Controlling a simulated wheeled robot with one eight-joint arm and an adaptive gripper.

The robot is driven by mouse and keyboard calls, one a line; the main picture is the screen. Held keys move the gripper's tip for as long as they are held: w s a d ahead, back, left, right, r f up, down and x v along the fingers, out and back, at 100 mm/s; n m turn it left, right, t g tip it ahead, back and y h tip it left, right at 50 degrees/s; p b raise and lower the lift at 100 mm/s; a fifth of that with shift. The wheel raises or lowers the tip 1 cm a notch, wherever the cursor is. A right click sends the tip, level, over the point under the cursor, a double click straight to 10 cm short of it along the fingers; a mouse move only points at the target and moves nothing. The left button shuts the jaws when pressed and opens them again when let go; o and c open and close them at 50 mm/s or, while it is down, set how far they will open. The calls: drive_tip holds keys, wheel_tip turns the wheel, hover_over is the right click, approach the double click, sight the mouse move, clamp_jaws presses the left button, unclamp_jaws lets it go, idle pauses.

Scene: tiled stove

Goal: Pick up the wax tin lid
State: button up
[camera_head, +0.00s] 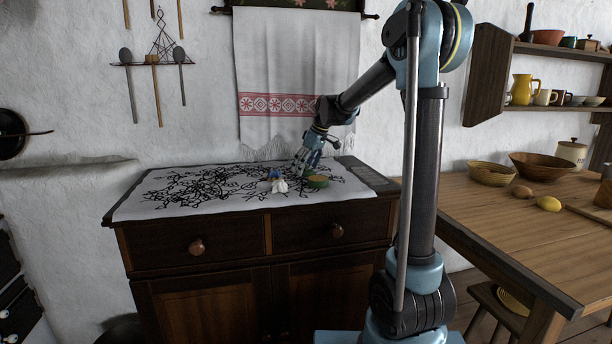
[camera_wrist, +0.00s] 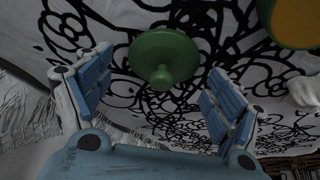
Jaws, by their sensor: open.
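The wax tin lid is a round green disc with a knob (camera_wrist: 164,58), knob towards the wrist camera. It lies over the black-and-white patterned cloth. My gripper (camera_wrist: 158,92) is open, with one blue finger pad on each side of the lid; no contact shows. In the head view my gripper (camera_head: 306,160) points down just above the cloth on the cabinet, and I cannot make out the lid there. An open green tin with an orange-yellow filling (camera_head: 317,181) stands close by; it also shows at the wrist view's top right (camera_wrist: 297,22).
A small white object (camera_head: 279,186) and a blue one (camera_head: 275,173) lie left of the tin. The cloth (camera_head: 150,205) covers most of the dark cabinet top. A towel (camera_head: 297,75) hangs on the wall behind. A wooden table (camera_head: 480,215) stands at right.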

drive_tip(key=c, duration=0.9)
drive_tip(key=shift+r, duration=0.1)
drive_tip(key=shift+c, duration=0.2)
